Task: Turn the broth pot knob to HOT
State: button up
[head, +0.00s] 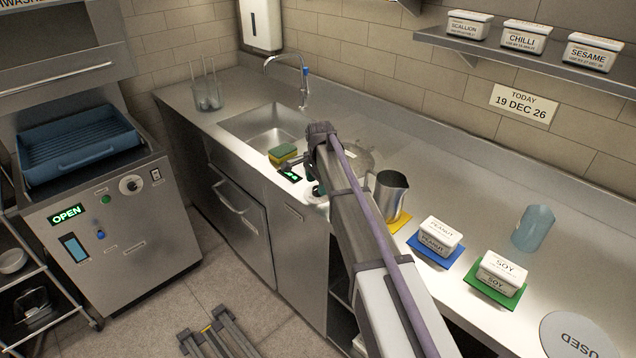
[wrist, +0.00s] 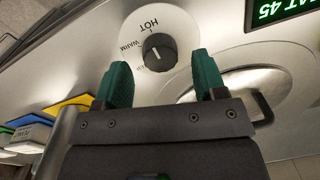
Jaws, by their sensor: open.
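The broth pot knob (wrist: 159,53) is black and sits on a white dial (wrist: 182,28). HOT and WARM are readable on the dial; a third label is partly hidden. A pale mark shows on the knob, but I cannot tell surely which label it points at. My gripper (wrist: 160,62) has two green fingers, open, one to each side of the knob in the wrist view. I cannot tell whether they touch it. In the head view my gripper (head: 315,188) is at the counter's front, mostly hidden by my arm. The round pot lid (wrist: 240,92) lies right of the knob.
A green display (wrist: 282,12) ends in 45 beside the dial. A yellow-green sponge (head: 283,153) lies left of my gripper by the sink (head: 262,122). A metal pitcher (head: 390,190) stands on a yellow mat to the right, with PEANUT (head: 440,233) and SOY (head: 502,270) tubs beyond.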

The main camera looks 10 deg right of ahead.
notch_tip(320, 180, up, 9)
jog(key=p, duration=0.7)
jog(key=shift+s, duration=0.25)
jog(key=shift+d+f, duration=0.1)
jog(key=s+n, duration=1.4)
jog(key=s, duration=1.8)
jog(key=shift+g, duration=0.3)
